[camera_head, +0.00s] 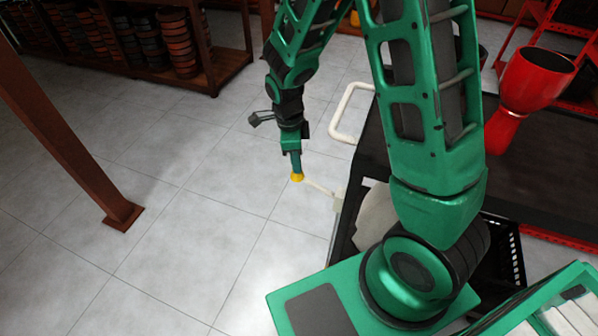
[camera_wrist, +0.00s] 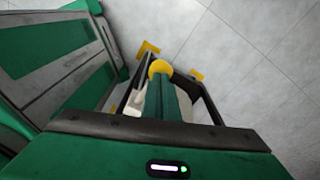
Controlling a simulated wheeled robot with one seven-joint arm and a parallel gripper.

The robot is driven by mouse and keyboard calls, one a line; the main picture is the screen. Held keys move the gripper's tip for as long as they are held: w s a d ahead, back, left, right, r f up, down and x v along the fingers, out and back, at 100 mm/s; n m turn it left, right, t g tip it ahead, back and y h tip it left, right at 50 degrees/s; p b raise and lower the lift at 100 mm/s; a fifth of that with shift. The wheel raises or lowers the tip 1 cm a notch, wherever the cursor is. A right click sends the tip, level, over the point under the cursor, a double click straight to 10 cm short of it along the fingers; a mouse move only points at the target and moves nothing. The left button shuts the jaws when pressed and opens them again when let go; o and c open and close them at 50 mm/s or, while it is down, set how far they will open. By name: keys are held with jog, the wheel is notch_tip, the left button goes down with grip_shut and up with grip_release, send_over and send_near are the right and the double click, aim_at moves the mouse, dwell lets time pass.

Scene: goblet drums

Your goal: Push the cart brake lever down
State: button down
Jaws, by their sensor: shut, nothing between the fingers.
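The cart (camera_head: 530,155) is black and stands at the right of the head view. Its thin cream brake lever (camera_head: 319,188) sticks out to the left from a pale bracket on the cart's side. My gripper (camera_head: 296,170) points down at the lever's outer end, with its fingers shut and empty. A round yellow piece sits at the fingertips; I cannot tell whether it is the lever's knob or part of my fingers, nor whether they touch. In the wrist view my gripper (camera_wrist: 161,85) reaches toward this yellow piece, and the lever is not clearly made out.
A red goblet drum (camera_head: 525,80) stands on the cart top. A brown post (camera_head: 60,130) stands at left, and a shelf (camera_head: 235,65) of drums at the back. The tiled floor between is clear.

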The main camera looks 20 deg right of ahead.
jog(key=shift+s+d+f, duration=0.1)
jog(key=shift+f, duration=0.05)
jog(key=shift+f, duration=2.2)
jog(key=a, duration=0.1)
jog(key=w+a+r, duration=0.1)
jog(key=shift+w+a, duration=0.1)
jog(key=shift+a, duration=0.3)
jog(key=shift+r, duration=0.1)
notch_tip(320, 180, up, 10)
jog(key=a, duration=0.1)
jog(key=shift+w+r, duration=0.25)
jog(key=shift+w, duration=0.05)
